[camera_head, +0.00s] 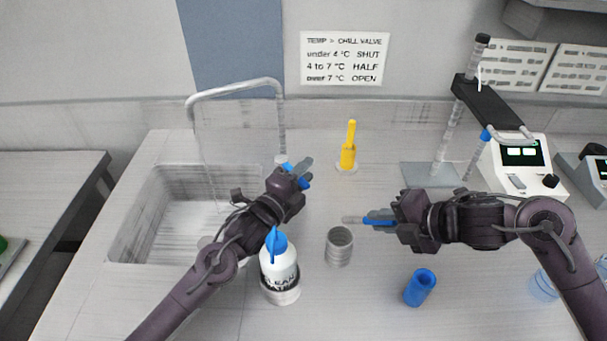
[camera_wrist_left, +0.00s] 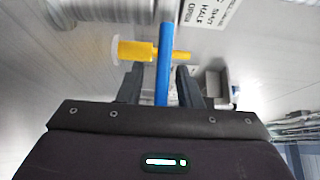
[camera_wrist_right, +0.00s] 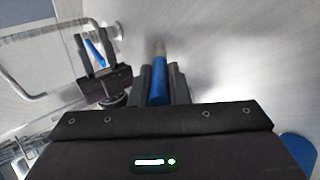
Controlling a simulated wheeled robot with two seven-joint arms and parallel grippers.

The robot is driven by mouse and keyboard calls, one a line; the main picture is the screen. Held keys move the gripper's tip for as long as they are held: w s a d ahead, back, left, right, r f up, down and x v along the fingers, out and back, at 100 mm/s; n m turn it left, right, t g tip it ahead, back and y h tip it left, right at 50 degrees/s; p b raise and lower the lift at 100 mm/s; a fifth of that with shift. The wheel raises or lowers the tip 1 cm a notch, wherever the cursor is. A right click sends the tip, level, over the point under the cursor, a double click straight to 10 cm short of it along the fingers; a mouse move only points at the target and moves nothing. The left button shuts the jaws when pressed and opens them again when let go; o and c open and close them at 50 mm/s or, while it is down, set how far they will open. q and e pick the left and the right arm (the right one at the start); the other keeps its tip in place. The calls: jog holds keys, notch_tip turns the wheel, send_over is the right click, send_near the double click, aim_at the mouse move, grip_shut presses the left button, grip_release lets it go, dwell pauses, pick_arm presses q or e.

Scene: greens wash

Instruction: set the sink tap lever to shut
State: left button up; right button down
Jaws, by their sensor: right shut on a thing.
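The sink tap is a grey pipe (camera_head: 235,88) arching over the sink (camera_head: 135,225). Its blue lever (camera_head: 285,167) is near the foot of the pipe, partly hidden by my left gripper (camera_head: 304,172). In the left wrist view the blue lever (camera_wrist_left: 165,62) stands between the two fingers, which are apart with a gap on each side. The right wrist view also shows the lever (camera_wrist_right: 96,53) between the left fingers. My right gripper (camera_head: 385,220) is shut on a blue-handled probe with a grey tip (camera_head: 352,219), held above the counter.
A yellow handle (camera_head: 350,145) stands upright on a white base right of the tap. A white bottle with blue top (camera_head: 280,275), a grey metal cup (camera_head: 339,247) and a blue holder (camera_head: 420,288) stand in front. A stand and a device (camera_head: 520,157) are at right.

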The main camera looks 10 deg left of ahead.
pick_arm(q)
jog(key=shift+c, duration=0.3)
grip_shut()
